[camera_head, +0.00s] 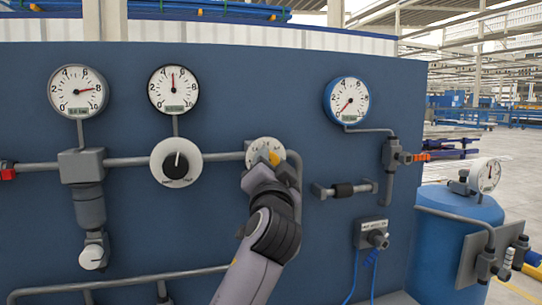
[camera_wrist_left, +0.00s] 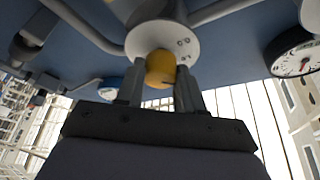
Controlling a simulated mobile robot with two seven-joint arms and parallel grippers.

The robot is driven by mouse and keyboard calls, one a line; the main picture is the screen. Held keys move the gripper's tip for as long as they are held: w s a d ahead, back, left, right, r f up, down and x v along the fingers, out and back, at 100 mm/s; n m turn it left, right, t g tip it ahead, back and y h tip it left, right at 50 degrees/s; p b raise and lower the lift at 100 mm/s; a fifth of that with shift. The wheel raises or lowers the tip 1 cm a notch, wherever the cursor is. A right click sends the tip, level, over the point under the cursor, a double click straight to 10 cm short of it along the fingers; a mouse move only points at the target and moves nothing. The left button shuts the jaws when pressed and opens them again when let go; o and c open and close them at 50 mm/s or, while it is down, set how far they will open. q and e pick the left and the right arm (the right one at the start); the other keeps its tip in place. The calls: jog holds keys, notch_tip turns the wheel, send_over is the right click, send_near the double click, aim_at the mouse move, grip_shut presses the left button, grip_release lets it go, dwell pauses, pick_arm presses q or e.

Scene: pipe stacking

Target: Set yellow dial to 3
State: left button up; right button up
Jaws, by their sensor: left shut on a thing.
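The yellow dial (camera_wrist_left: 160,70) sits at the centre of a round white plate (camera_wrist_left: 147,38) with small dark marks on it. In the head view the plate (camera_head: 262,146) is on the blue panel, and a little of the yellow dial (camera_head: 274,157) shows beside my gripper. My left gripper (camera_wrist_left: 158,85) is shut on the yellow dial, with one finger on each side of it. In the head view my left gripper (camera_head: 260,165) hides most of the dial and the lower plate. I cannot read the dial's setting. My right gripper is not in view.
A black-and-white knob (camera_head: 176,163) is on the panel left of my gripper. Gauges (camera_head: 78,92), (camera_head: 173,90) and (camera_head: 346,101) are above. Grey pipes (camera_head: 225,157) run beside the dial. A blue tank (camera_head: 460,215) stands at the right.

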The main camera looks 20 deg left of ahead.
pick_arm(q)
jog(key=shift+a+r+m+g+h, duration=0.15)
jog(key=shift+m+g+h, duration=0.55)
jog(key=shift+m, duration=2.25)
jog(key=shift+d+r+m+g+h, duration=0.15)
jog(key=shift+m+g, duration=1.1)
jog(key=shift+m, duration=1.75)
jog(key=shift+a+r+m+g+h, duration=0.1)
jog(key=shift+r+m+g+h, duration=0.55)
jog(key=shift+m, duration=2.3)
jog(key=shift+f+g+y, duration=0.3)
jog(key=shift+f+g, duration=0.1)
jog(key=o, duration=1)
jog(key=shift+f, duration=0.1)
jog(key=shift+o, duration=0.2)
